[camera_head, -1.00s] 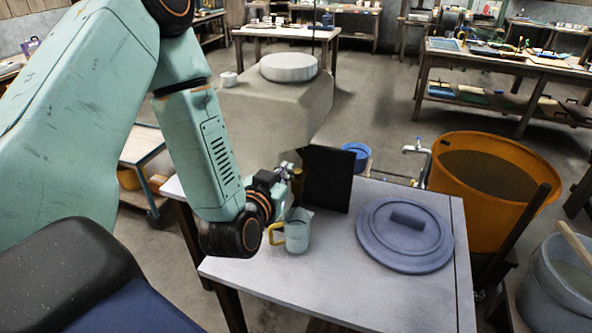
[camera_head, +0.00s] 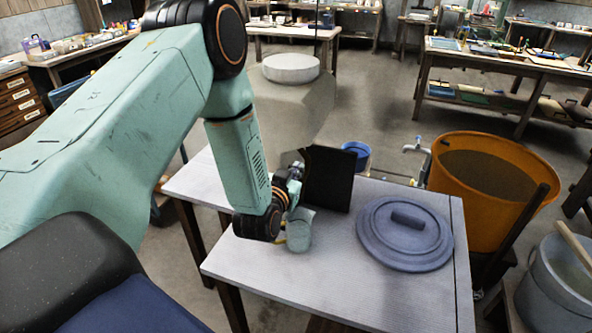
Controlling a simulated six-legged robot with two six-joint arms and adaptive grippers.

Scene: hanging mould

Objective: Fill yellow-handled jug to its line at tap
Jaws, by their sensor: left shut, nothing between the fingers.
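The jug (camera_head: 300,232) stands upright on the grey table. It is a small clear greenish jug, and its yellow handle (camera_head: 280,239) is mostly hidden behind my left wrist. My left gripper (camera_head: 297,178) is just behind and above the jug, shut with nothing in it, and its fingers are small and partly hidden. The tap (camera_head: 416,147) stands behind the table at the right, beside the orange tub. The line on the jug is too small to see. My right gripper is not in view.
A round blue-grey lid (camera_head: 405,232) lies on the table's (camera_head: 350,290) right half. A dark upright panel (camera_head: 329,180) stands at the table's back edge. An orange tub (camera_head: 490,180) and a grey bucket (camera_head: 560,285) stand at the right. The table's front is clear.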

